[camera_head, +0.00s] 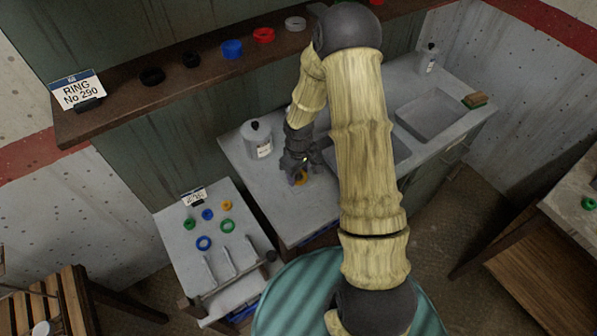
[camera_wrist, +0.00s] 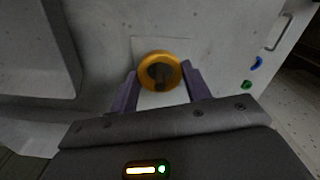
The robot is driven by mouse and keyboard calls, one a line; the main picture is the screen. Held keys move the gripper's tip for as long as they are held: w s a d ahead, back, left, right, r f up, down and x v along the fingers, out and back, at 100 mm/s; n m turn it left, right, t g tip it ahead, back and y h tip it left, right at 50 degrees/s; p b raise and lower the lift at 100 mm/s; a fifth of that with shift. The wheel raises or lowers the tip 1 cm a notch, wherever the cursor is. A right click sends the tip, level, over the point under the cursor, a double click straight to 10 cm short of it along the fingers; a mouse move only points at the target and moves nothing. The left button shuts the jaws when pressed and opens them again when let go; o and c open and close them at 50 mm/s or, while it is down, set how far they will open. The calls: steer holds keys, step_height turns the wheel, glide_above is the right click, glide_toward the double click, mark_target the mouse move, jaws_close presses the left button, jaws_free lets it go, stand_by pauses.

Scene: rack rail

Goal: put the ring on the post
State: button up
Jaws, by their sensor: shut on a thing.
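An orange-yellow ring (camera_wrist: 142,72) is between the two fingers of my gripper (camera_wrist: 163,90) in the wrist view. My gripper is shut on it. In the head view my gripper (camera_head: 297,174) is low over the left part of the grey counter (camera_head: 290,212), and the ring (camera_head: 301,181) shows at its tips. In the wrist view a dark upright shape (camera_wrist: 160,74) shows through the ring's hole, over a paler square patch. I cannot tell if it is a post, or whether the ring is around it or above it. Several thin pale posts (camera_head: 229,262) stand on the small table.
The small table (camera_head: 172,228) holds several loose green, blue and yellow rings. A grey canister (camera_head: 257,140) stands close behind my gripper. A basin (camera_head: 429,115) is at the counter's right. A shelf (camera_head: 120,98) above carries rings and a "RING No 290" sign (camera_head: 78,90).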

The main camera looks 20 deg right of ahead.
steer(key=shift+f+b, duration=0.45)
steer(key=shift+f, duration=0.2)
steer(key=o, duration=0.7)
steer(key=shift+w+r+p, duration=0.15)
steer(key=shift+r+p, duration=0.25)
steer(key=shift+r, duration=0.05)
steer(key=shift+d+r+p, duration=0.15)
steer(key=shift+r+p, duration=0.3)
steer(key=shift+r, duration=0.1)
steer(key=shift+a+r+p, duration=0.2)
steer(key=shift+r+p, duration=0.7)
steer(key=shift+r, duration=0.15)
steer(key=shift+s+r+p, duration=0.2)
steer(key=shift+r+p, duration=0.2)
steer(key=shift+r, duration=0.2)
steer(key=shift+d+r+p, duration=0.1)
steer(key=shift+r+p, duration=2.25)
steer(key=shift+r, duration=0.55)
